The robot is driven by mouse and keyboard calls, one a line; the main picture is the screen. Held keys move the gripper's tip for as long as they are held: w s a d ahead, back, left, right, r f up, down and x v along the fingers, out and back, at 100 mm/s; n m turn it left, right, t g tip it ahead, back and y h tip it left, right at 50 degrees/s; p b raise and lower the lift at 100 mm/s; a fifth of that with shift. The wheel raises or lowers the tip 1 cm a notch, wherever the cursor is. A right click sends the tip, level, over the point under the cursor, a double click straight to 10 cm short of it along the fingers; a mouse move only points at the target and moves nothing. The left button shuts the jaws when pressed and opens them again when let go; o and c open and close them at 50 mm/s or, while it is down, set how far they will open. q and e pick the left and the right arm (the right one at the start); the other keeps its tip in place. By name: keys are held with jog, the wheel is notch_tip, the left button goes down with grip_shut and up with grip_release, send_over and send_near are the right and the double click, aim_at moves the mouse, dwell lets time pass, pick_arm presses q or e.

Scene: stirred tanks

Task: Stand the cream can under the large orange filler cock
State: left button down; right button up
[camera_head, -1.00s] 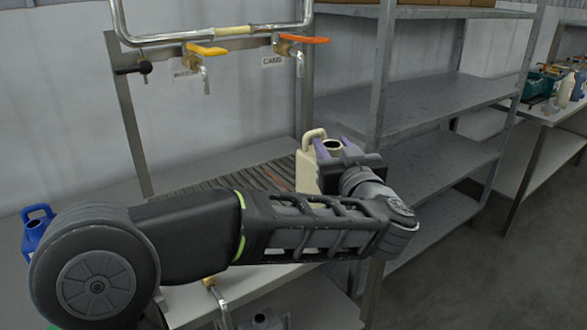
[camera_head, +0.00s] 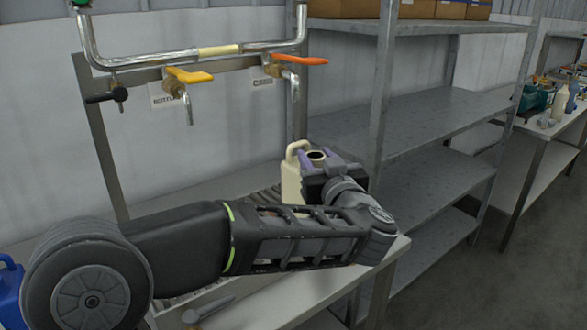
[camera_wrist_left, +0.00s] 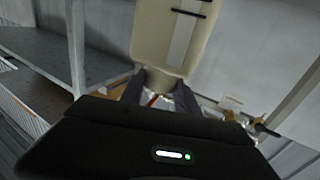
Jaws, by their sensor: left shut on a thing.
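In the left wrist view the can (camera_wrist_left: 175,35) fills the top middle, between the dark fingers of the gripper (camera_wrist_left: 160,90). Whether the can touches anything below is hidden by my arm. My right gripper is not in view.
A yellow-handled cock (camera_head: 186,84) and a small black-handled cock (camera_head: 118,96) are left of the orange one. Grey shelving (camera_head: 440,115) stands close on the right. A blue container (camera_head: 10,290) is at far left.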

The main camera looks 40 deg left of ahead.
pick_arm(q)
jog(key=p+x, duration=0.1)
jog(key=x, duration=1.4)
jog(key=shift+p, duration=0.3)
jog(key=shift+w+a+f, duration=0.1)
jog(key=shift+a, duration=0.05)
jog(key=f, duration=0.2)
jog(key=a+f, duration=0.1)
jog(key=shift+w+f, duration=0.25)
jog(key=shift+w, duration=0.1)
jog(key=shift+f, duration=0.15)
jog(key=c, duration=0.9)
grip_release()
jog(key=shift+d, duration=0.1)
